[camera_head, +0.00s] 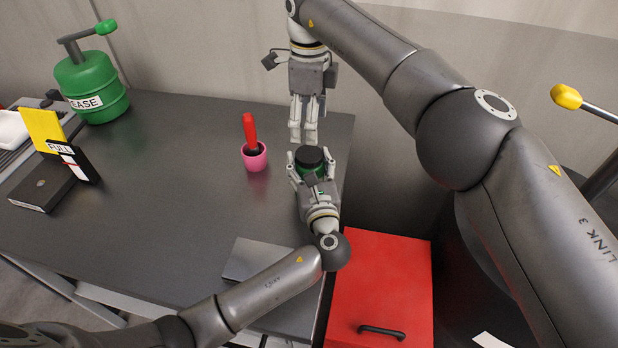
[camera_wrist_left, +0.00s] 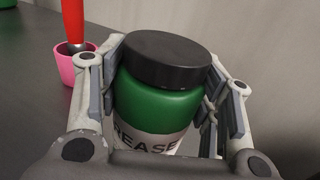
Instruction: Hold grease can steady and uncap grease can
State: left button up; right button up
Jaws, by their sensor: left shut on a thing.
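The green grease can (camera_head: 318,172) with its black cap (camera_head: 309,154) is upright near the right edge of the table. In the left wrist view the can (camera_wrist_left: 158,102) shows a white label, and its wide black cap (camera_wrist_left: 165,60) sits on top. My left gripper (camera_head: 310,164) is shut on the can, with one finger on each side of the body, below the cap. My right gripper (camera_head: 303,138) hangs beyond and above the can with fingers pointing down, apart from the cap. I cannot tell how far its fingers are parted.
A pink cup (camera_head: 255,161) with a red-handled tool (camera_head: 250,131) stands left of the can. A large green grease pump (camera_head: 91,88) and a yellow card with black boxes (camera_head: 43,131) are at the far left. A red cabinet (camera_head: 385,280) stands beside the table. The table middle is clear.

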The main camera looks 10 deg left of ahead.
aim_at(309, 153)
pick_arm(q)
jog(key=c, duration=0.7)
grip_shut()
pick_arm(e)
jog(key=shift+m, duration=0.3)
jog(key=m, duration=0.7)
jog(key=shift+m, duration=0.3)
jog(key=m, duration=1)
jog(key=shift+m, duration=0.3)
jog(key=m, duration=1.2)
jog(key=shift+m, duration=0.3)
jog(key=shift+f, duration=4)
